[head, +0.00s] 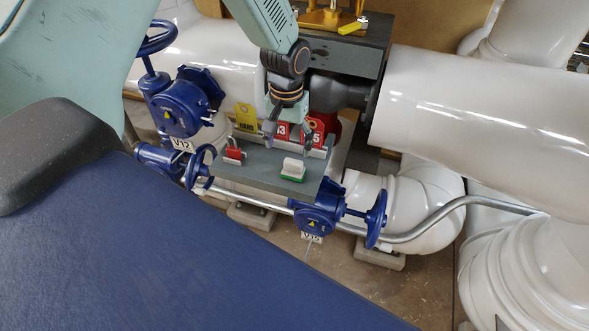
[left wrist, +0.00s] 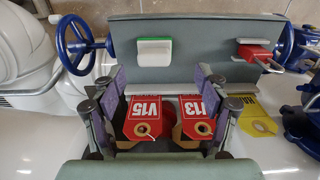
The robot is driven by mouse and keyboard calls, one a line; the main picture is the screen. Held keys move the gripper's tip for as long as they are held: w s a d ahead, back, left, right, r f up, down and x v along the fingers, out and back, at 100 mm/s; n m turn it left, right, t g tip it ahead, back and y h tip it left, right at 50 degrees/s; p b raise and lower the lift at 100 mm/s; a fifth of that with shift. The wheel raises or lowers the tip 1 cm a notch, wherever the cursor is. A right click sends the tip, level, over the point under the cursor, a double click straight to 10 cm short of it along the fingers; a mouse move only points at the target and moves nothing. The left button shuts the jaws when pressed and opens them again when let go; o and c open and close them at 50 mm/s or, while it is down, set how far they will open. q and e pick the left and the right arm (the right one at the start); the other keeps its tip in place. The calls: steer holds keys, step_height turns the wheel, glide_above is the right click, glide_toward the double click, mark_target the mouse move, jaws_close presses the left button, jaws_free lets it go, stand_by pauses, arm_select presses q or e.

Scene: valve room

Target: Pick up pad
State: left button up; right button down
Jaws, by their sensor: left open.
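The pad (head: 292,169), a small white block with a green layer, lies on the grey shelf (head: 258,178), right of its middle. In the left wrist view the pad (left wrist: 154,52) is beyond the fingertips, near the top. My left gripper (head: 288,140) points down over the back part of the shelf, behind the pad and apart from it. In the left wrist view my left gripper (left wrist: 161,84) is open, with purple finger pads. Red tags V15 (left wrist: 144,116) and V13 (left wrist: 199,115) show between and below its fingers. My right gripper is not seen.
A red padlock (head: 233,153) lies on the shelf left of the pad. A yellow tag (head: 246,118) hangs behind it. Blue valves (head: 181,107) and (head: 318,212) flank the shelf. Large white pipes (head: 480,120) fill the right. The shelf's front is clear between padlock and pad.

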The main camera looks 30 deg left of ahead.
mark_target(294, 161)
arm_select(q)
steer(key=f, duration=0.2)
steer(key=w+f, duration=0.1)
steer(key=f, duration=0.1)
steer(key=d+f+b, duration=0.1)
steer(key=f, duration=0.1)
steer(key=shift+w+f, duration=0.2)
steer(key=shift+f, duration=0.05)
steer(key=shift+s+a+f, duration=0.1)
steer(key=shift+a+f, duration=0.25)
steer(key=shift+d, duration=0.15)
steer(key=shift+d+r, duration=0.1)
steer(key=shift+d, duration=0.1)
steer(key=c, duration=0.3)
steer(key=shift+a, duration=0.3)
steer(key=c, duration=0.5)
steer(key=shift+d, duration=0.2)
steer(key=c, duration=0.4)
